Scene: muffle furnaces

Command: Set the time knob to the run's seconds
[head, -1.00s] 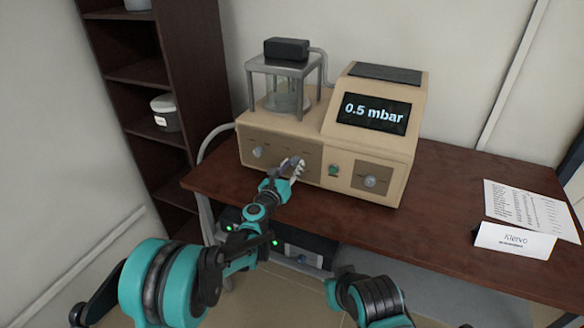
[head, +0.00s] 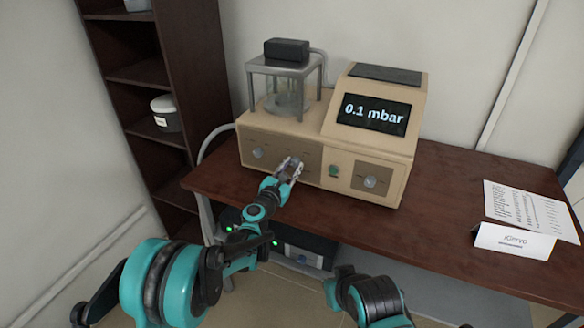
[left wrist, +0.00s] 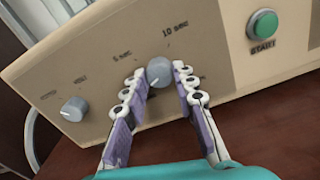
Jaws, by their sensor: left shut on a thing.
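The beige machine (head: 300,142) stands on the table, its screen (head: 373,115) reading 0.1 mbar. My left gripper (head: 292,162) reaches its front panel. In the left wrist view, the fingertips (left wrist: 158,76) are shut on the round grey time knob (left wrist: 159,71), one finger on each side. Labels "5 sec" and "10 sec" show above that knob; lower marks are partly hidden by the fingers. I cannot make out exactly where the knob points. A second grey knob (left wrist: 74,108) sits to the left, with two labels above it. My right gripper is out of view.
The green START button (left wrist: 263,24) and another knob (head: 370,182) lie right of the gripper. A glass chamber under a metal frame (head: 287,72) tops the machine. A name card (head: 514,241) and printed sheet (head: 524,208) lie on the table (head: 440,215) at right.

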